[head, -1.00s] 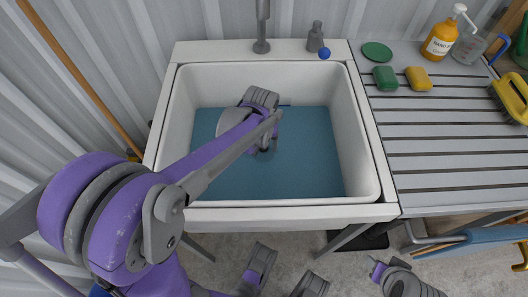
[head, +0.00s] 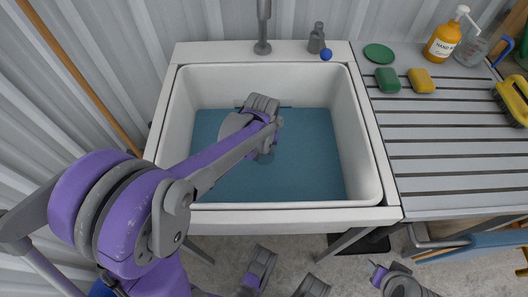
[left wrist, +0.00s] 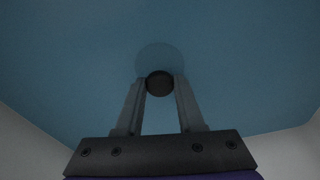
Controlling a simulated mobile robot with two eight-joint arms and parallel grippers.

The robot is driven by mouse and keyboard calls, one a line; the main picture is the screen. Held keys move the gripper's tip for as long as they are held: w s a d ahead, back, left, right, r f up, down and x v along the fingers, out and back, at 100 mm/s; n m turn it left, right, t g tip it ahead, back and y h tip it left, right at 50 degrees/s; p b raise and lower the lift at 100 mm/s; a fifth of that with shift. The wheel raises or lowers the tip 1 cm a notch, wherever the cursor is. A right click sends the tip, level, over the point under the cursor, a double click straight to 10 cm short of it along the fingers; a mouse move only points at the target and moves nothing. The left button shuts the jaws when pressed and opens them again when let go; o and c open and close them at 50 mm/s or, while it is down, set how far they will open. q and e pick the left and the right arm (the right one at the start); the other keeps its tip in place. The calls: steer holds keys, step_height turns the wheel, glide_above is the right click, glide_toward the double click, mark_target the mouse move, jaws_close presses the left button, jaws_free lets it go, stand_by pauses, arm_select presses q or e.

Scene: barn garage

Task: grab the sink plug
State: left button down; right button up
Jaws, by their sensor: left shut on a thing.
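The sink (head: 365,150) is a white basin holding blue water, or with a blue floor; I cannot tell which. My left arm reaches down into it, and its wrist hides the gripper's tips in the head view. In the left wrist view my left gripper (left wrist: 160,88) is shut on a dark round knob, which I take to be the sink plug (left wrist: 160,80). I cannot tell whether the plug is seated or lifted.
A tap (head: 263,25) stands behind the basin, with a small blue ball (head: 326,54) near it. On the slatted drainer (head: 430,150) at right are a green sponge (head: 387,79), a yellow sponge (head: 421,80), a soap bottle (head: 442,40) and a yellow brush (head: 512,98). The sink walls surround my gripper.

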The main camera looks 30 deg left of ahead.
arm_select(q)
step_height(320, 180, up, 10)
steer(key=p, duration=0.3)
